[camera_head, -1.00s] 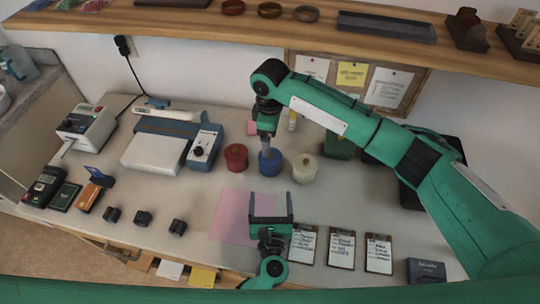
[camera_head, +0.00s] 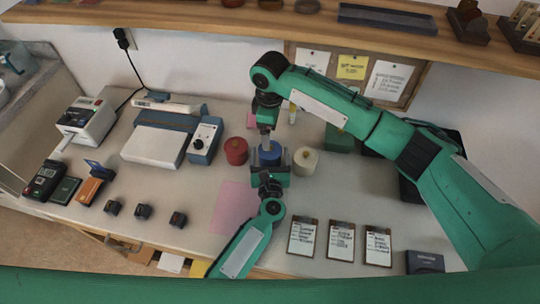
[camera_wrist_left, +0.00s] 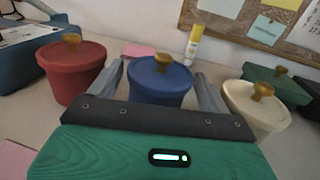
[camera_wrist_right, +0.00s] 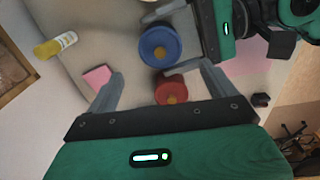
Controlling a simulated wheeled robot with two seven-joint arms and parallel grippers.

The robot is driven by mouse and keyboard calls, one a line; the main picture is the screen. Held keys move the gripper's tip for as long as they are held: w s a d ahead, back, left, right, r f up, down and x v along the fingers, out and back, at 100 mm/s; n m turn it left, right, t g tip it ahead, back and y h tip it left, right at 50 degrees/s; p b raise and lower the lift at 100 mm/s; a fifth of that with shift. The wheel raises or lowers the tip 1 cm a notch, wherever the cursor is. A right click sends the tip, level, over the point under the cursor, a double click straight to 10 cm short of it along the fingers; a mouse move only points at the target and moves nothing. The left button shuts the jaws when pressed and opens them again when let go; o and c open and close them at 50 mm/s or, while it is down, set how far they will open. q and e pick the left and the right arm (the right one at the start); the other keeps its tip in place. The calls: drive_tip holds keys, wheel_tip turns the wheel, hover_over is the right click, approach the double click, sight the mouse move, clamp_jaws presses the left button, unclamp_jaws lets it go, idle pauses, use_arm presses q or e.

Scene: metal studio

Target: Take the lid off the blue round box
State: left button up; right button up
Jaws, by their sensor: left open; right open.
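The blue round box (camera_head: 271,152) stands upright on the table with its lid on; a brass knob (camera_wrist_left: 162,61) tops the lid. My left gripper (camera_head: 270,164) is open low at the front of the box. In the left wrist view its fingers lie on either side of the box, apart from it as far as I can tell. My right gripper (camera_head: 266,136) is open and points down above the box, hiding part of the lid in the head view. In the right wrist view the blue box (camera_wrist_right: 160,46) shows beyond its fingers, beside my left gripper.
A red round box (camera_head: 236,151) stands close left of the blue one, a cream one (camera_head: 305,161) close right. A green box (camera_head: 339,138) and a yellow-capped tube (camera_wrist_left: 193,45) are behind. A pink sheet (camera_head: 233,208) and clipboards (camera_head: 345,241) lie in front.

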use_arm(q)
drive_tip(key=c, duration=1)
drive_tip(key=shift+c, duration=0.8)
use_arm(e)
drive_tip(key=shift+o, duration=0.7)
drive_tip(key=shift+a+f+n, duration=0.15)
drive_tip(key=shift+f+n, duration=0.05)
drive_tip(key=shift+n, duration=0.9)
drive_tip(key=shift+f, duration=3.7)
